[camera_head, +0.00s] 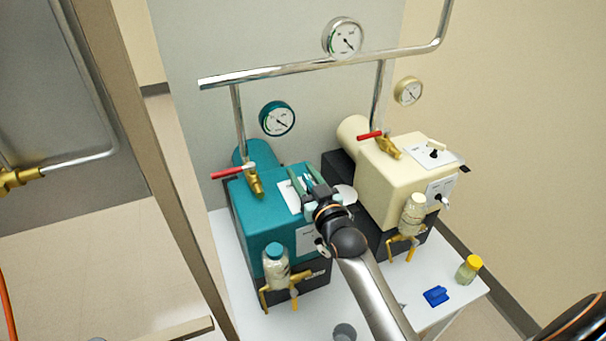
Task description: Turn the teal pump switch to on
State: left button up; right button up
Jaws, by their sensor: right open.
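The teal pump (263,215) stands on the white table at the left of the pair. A white switch plate (287,198) lies on its top, partly covered by my right gripper. My right gripper (304,181) is over this plate, with its fingers open and pointing away from me. A small teal piece shows between the fingers and looks like the switch lever. Whether the fingers touch it, and which way the switch is set, I cannot tell. My left gripper is not in view.
A cream pump (391,183) with its own top switch (436,152) stands close on the right. Red-handled valves, gauges and a chrome pipe (300,66) rise behind. A brown post (150,165) is left.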

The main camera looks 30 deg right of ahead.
jog(key=s, duration=1.2)
jog(key=shift+s+a, duration=0.25)
jog(key=shift+a, duration=0.15)
